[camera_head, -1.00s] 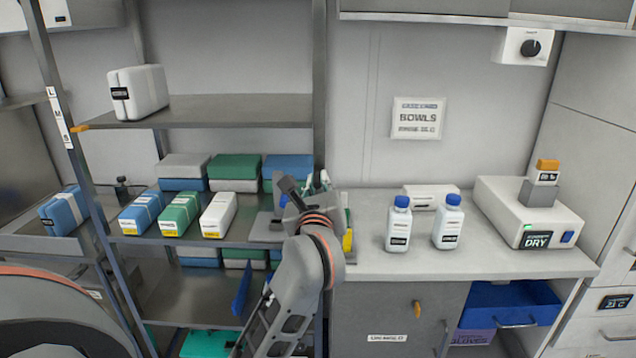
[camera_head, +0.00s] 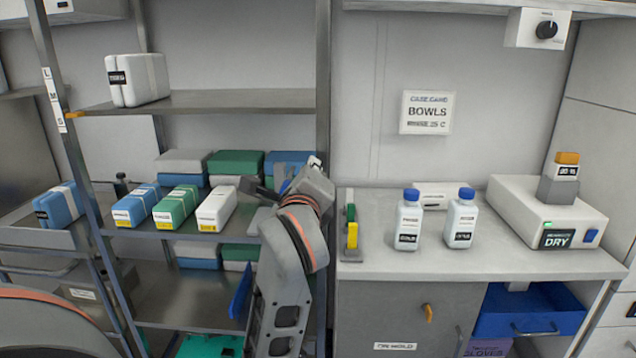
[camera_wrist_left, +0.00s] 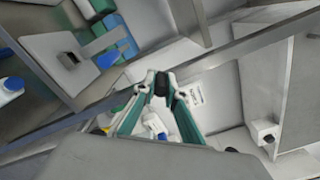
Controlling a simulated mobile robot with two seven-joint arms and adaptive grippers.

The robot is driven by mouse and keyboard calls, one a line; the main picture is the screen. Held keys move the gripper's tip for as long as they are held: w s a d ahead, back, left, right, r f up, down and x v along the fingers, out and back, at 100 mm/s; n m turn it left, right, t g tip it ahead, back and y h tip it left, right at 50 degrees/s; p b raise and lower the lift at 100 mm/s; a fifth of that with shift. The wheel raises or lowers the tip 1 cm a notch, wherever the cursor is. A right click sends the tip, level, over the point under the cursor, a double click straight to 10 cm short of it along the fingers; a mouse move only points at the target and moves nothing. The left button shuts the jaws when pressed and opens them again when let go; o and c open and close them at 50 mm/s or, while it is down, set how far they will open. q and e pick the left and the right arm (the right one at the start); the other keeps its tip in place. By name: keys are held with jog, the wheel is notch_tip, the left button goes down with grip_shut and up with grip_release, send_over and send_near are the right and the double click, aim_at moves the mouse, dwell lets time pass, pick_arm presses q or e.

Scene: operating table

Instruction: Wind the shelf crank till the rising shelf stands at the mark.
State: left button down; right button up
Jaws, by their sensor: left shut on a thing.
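The rising shelf (camera_head: 215,100) carries a white pack (camera_head: 137,80) at its left end. Its orange pointer (camera_head: 76,114) stands between M and S on the white L-M-S scale (camera_head: 53,98) on the left post. My left gripper (camera_head: 312,170) is at the right post of the rack, with its fingers mostly hidden behind my wrist. In the left wrist view its green-sided fingers (camera_wrist_left: 161,86) close around a dark piece, which seems to be the crank handle. The rest of the crank cannot be made out. My right gripper is not in view.
Blue, green and white packs (camera_head: 175,208) stand on the shelf below. Right of the post, the counter (camera_head: 400,262) holds a yellow and green item (camera_head: 351,229), two blue-capped bottles (camera_head: 409,220) and a DRY unit (camera_head: 545,212). A blue drawer (camera_head: 515,312) is open below.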

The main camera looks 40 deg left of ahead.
pick_arm(q)
jog(key=shift+s+a+f+n+b, duration=0.2)
jog(key=shift+f+n+b, duration=0.45)
jog(key=shift+n, duration=0.85)
jog(key=shift+s+a+f+n+b, duration=0.15)
jog(key=shift+a+f+n+b, duration=0.2)
jog(key=shift+n+b, duration=0.9)
jog(key=shift+s+a+f+n+b, duration=0.2)
jog(key=shift+f+n+b, duration=0.3)
jog(key=shift+n, duration=1.25)
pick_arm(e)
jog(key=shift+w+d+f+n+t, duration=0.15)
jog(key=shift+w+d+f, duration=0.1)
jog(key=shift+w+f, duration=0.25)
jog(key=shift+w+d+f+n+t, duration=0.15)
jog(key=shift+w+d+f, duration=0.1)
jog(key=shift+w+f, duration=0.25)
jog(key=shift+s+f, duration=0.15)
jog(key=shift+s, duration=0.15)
pick_arm(q)
jog(key=c, duration=2)
grip_release()
jog(key=shift+r, duration=0.1)
jog(key=shift+c, duration=0.2)
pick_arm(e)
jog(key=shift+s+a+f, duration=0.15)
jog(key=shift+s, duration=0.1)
